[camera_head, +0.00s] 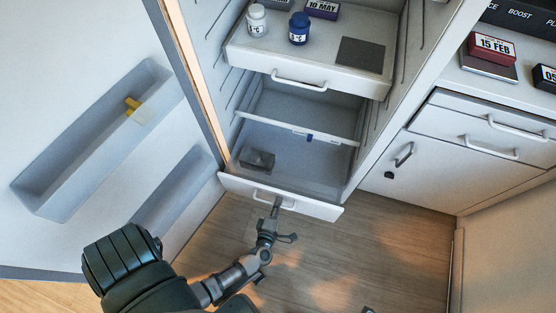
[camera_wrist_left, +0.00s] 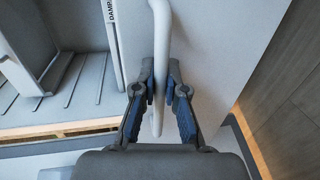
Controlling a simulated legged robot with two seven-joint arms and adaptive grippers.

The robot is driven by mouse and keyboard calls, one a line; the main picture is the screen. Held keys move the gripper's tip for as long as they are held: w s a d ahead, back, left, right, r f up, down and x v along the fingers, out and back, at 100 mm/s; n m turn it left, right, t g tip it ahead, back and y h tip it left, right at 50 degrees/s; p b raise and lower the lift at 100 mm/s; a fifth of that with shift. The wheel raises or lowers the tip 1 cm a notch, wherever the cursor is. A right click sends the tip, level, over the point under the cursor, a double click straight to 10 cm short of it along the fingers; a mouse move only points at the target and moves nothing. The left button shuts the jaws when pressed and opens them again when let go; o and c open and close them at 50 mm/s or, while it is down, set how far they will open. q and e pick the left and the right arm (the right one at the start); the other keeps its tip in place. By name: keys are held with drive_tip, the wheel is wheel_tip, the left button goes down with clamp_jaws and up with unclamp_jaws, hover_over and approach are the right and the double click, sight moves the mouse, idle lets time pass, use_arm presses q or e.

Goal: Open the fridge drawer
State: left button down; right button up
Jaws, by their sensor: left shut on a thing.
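The open fridge holds a low drawer (camera_head: 300,202) with a white front and a pale bar handle (camera_head: 262,196). Its interior shows behind the front, with a small dark box (camera_head: 257,159) inside at the left. I cannot tell exactly how far it is pulled out. My left gripper (camera_head: 277,203) is at the right part of this handle. In the left wrist view, the gripper (camera_wrist_left: 160,68) is shut on the handle (camera_wrist_left: 160,25), with one finger on each side of the bar. My right gripper cannot be made out.
The fridge door (camera_head: 70,60) stands open at left, with bins (camera_head: 50,190). An upper drawer (camera_head: 310,68) carries a white bottle (camera_head: 256,19), a blue bottle (camera_head: 299,28) and a dark pad (camera_head: 360,55). Closed cabinets (camera_head: 430,165) stand at right. Wooden floor (camera_head: 390,250) is clear in front.

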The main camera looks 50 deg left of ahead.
use_arm(q)
drive_tip(key=c, duration=1.3)
unclamp_jaws()
drive_tip(key=shift+f, duration=0.25)
drive_tip(key=shift+o, duration=0.5)
drive_tip(key=shift+r, duration=0.1)
drive_tip(key=shift+s, duration=0.1)
drive_tip(key=v, duration=0.7)
drive_tip(key=shift+s+d, duration=0.1)
drive_tip(key=shift+d, duration=0.05)
